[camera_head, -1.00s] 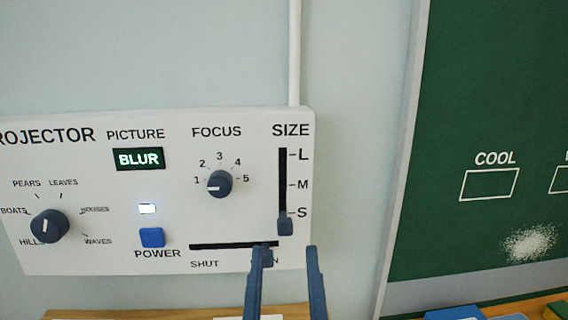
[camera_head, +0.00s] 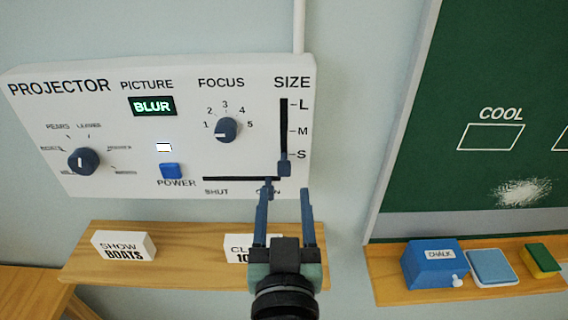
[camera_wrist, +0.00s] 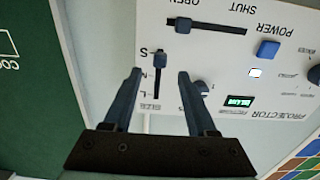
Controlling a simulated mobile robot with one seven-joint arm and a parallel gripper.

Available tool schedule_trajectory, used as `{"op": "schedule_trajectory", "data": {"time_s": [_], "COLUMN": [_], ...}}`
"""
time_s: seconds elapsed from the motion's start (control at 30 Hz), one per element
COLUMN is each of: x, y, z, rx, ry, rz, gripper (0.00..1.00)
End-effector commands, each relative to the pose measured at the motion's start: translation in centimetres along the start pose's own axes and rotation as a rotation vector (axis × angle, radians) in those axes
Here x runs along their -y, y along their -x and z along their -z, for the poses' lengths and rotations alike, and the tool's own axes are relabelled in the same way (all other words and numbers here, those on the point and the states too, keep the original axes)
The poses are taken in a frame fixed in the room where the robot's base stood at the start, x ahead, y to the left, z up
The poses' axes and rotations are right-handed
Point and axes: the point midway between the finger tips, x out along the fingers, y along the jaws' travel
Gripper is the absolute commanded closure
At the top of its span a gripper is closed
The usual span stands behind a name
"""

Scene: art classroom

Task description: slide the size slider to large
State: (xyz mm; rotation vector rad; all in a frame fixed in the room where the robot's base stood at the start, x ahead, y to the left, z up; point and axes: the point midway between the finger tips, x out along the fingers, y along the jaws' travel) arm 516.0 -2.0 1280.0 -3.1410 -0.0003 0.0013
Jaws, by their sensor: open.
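The projector panel (camera_head: 110,170) hangs on the wall. Its size slider (camera_head: 284,168) is a dark blue handle at the low end of a vertical black slot, near S, with M and L above. My gripper (camera_head: 287,190) is open and empty, with its fingertips just below the handle in the head view, one to each side. In the wrist view, which is upside down, the handle (camera_wrist: 160,59) shows between and just beyond the fingertips (camera_wrist: 160,73). I cannot tell whether the fingers reach around it. The display (camera_head: 153,106) reads BLUR.
The shutter slider (camera_head: 268,186) sits at OPEN, close to my left fingertip in the head view. The focus knob (camera_head: 226,130) is left of the size slot. A wooden shelf (camera_head: 185,262) below holds two cards. A green board (camera_head: 480,60) stands right.

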Motion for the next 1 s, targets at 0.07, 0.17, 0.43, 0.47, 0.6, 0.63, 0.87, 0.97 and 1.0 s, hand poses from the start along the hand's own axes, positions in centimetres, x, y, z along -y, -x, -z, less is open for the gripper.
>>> {"op": "schedule_trajectory", "data": {"time_s": [0.07, 0.17, 0.43, 0.47, 0.6, 0.63, 0.87, 0.97, 1.0], "x": [0.0, 0.0, 0.0, 0.0, 0.0, 0.0, 0.0, 0.0, 0.0], "y": [-1.6, -3.4, -6.8, -7.1, -7.6, -7.7, -7.7, -7.7, -7.7], "z": [0.5, 0.5, 0.3, 0.3, 0.1, 0.1, 0.1, 0.1, 0.1], "rx": [0.0, -0.001, 0.0, -0.001, 0.0, -0.001, -0.001, -0.001, -0.001], "ry": [0.0, 0.001, 0.001, 0.001, 0.001, 0.001, 0.001, 0.001, 0.001], "rz": [0.0, 0.0, 0.0, 0.0, 0.0, 0.0, 0.0, 0.0, 0.0], "gripper": [0.43, 0.43, 0.43, 0.43, 0.43, 0.43, 0.43, 0.57, 0.64]}}
